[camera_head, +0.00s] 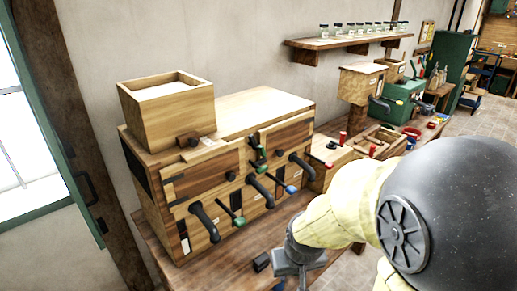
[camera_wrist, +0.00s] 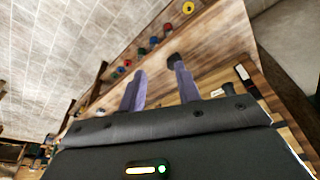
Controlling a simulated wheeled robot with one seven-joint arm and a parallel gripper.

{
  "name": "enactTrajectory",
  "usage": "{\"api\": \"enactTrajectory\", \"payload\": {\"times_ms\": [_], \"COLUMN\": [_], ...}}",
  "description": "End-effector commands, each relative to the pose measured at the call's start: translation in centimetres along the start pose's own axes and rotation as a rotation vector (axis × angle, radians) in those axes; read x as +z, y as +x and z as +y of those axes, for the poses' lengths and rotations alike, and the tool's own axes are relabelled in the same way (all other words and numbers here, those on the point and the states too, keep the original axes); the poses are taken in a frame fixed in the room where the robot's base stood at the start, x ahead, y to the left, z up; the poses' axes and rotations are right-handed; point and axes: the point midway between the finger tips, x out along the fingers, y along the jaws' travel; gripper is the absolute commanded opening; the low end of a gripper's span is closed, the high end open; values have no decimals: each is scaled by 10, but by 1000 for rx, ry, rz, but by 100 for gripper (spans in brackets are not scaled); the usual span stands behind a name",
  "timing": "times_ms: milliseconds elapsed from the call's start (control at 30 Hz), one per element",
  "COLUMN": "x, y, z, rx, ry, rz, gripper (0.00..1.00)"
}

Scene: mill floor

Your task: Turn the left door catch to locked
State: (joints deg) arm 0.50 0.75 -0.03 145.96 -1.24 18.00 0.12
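The wooden cabinet machine (camera_head: 225,170) stands on a bench in the head view. Its front carries a left door (camera_head: 203,172), a right door (camera_head: 287,134), black curved handles and several small levers. A green-tipped lever (camera_head: 239,220) sits low on the left side, and a blue-tipped lever (camera_head: 290,189) sits to its right. I cannot tell for certain which part is the left door catch, or its setting. My gripper (camera_head: 292,282) is in front of and below the machine, apart from it. In the wrist view my gripper (camera_wrist: 158,68) has its two fingers spread with nothing between them.
A wooden box (camera_head: 170,108) sits on top of the machine. A small black block (camera_head: 261,262) lies on the bench near my gripper. A shelf of jars (camera_head: 345,41) hangs on the wall. In the wrist view, a dark round knob (camera_wrist: 174,57) shows near one fingertip.

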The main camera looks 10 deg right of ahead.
Motion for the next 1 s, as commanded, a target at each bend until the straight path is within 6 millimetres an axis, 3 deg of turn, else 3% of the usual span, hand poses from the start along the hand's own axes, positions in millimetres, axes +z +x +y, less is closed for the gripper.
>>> {"api": "enactTrajectory", "payload": {"times_ms": [167, 400, 600, 800, 1000], "x": [-59, -167, -236, -279, -293], "y": [11, 19, 17, 11, 5], "z": [25, 60, 77, 86, 90], "rx": [43, 80, 53, -29, -160], "ry": [-51, -188, -320, -456, -578], "rz": [172, 518, 792, 1047, 1265], "gripper": [35, 35, 35, 35, 35]}}
